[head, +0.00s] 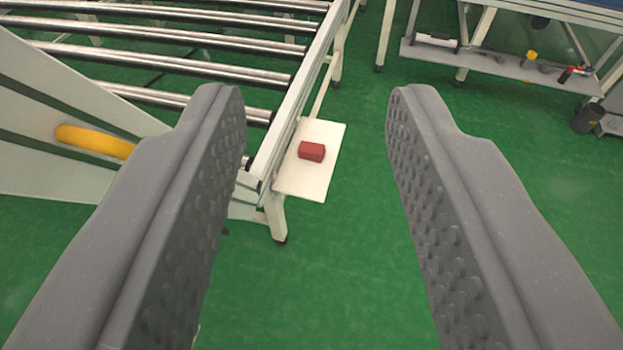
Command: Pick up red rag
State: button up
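The red rag (312,151) looks like a small folded red block. It lies on a white shelf plate (308,181) fixed to the side of a roller table. My gripper (317,95) is wide open, with one grey, studded finger on each side of the picture. The rag shows between the two fingers, farther away and below them. Nothing is between the fingers, and neither finger touches the rag or the plate.
The roller table (293,98) with metal rollers stands at the left, partly behind the left finger. A light panel with a yellow handle (93,141) is at far left. A workbench shelf (505,66) with tools is at the upper right. Green floor (340,270) is clear between.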

aim_at(313, 152)
jog(key=u, duration=0.25)
jog(key=k, duration=0.2)
jog(key=z, duration=0.95)
jog(key=i, duration=2)
jog(key=u, duration=0.85)
